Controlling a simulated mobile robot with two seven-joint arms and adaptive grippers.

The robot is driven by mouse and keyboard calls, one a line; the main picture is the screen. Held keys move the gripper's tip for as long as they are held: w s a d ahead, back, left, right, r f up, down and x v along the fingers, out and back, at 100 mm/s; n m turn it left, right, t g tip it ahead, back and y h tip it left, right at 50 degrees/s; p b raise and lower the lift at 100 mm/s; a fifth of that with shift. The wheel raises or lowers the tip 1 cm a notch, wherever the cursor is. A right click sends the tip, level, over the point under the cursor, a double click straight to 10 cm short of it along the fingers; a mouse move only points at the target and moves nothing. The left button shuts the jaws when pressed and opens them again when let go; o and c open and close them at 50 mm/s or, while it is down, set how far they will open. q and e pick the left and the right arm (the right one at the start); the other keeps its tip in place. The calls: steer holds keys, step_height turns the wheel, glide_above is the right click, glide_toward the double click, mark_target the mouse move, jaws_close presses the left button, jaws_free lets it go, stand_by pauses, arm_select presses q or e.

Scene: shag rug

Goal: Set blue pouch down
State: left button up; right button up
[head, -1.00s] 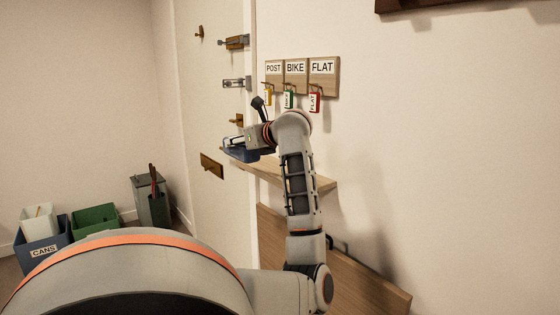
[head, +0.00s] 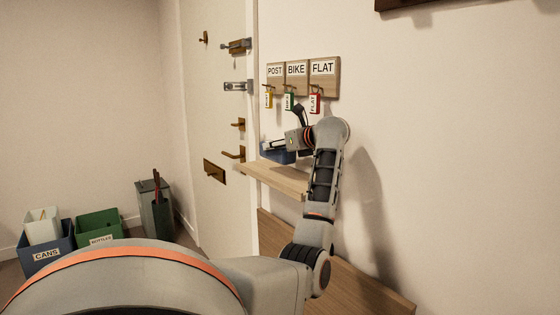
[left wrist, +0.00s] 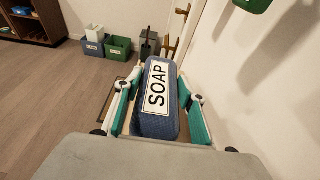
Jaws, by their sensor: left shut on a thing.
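The blue pouch (head: 272,152) is at my left gripper (head: 280,147) over the narrow wooden shelf (head: 275,177) by the door. In the left wrist view the pouch (left wrist: 181,112) carries a white label reading SOAP. The left gripper's fingers (left wrist: 163,92) with teal pads stand on both sides of it, shut on it. In the head view my wrist partly hides the pouch. I cannot tell whether its underside touches the shelf. My right gripper is in neither view.
Hooks labelled POST, BIKE and FLAT hold tagged keys on a board (head: 333,88) above the shelf. The white door (head: 215,110) with handles is to the left. A blue CANS bin (head: 45,255) and green bin (head: 98,226) stand on the floor.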

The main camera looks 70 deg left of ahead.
mark_target(292, 155)
arm_select(q)
step_height(292, 155, down, 4)
steer(key=shift+f+b, duration=0.15)
steer(key=shift+b, duration=0.45)
steer(key=shift+w+a+f, duration=0.1)
steer(key=shift+w+f, duration=0.05)
steer(key=shift+f, duration=0.15)
steer(key=shift+r, duration=0.25)
steer(key=shift+f, duration=0.25)
steer(key=o, duration=1.3)
steer(key=shift+r, duration=0.3)
steer(key=p+v, duration=0.1)
steer(key=v, duration=0.3)
steer(key=shift+w+r, duration=0.1)
steer(key=shift+r, duration=0.05)
steer(key=p+v, duration=0.1)
steer(key=v, duration=0.6)
steer(key=shift+d, duration=0.55)
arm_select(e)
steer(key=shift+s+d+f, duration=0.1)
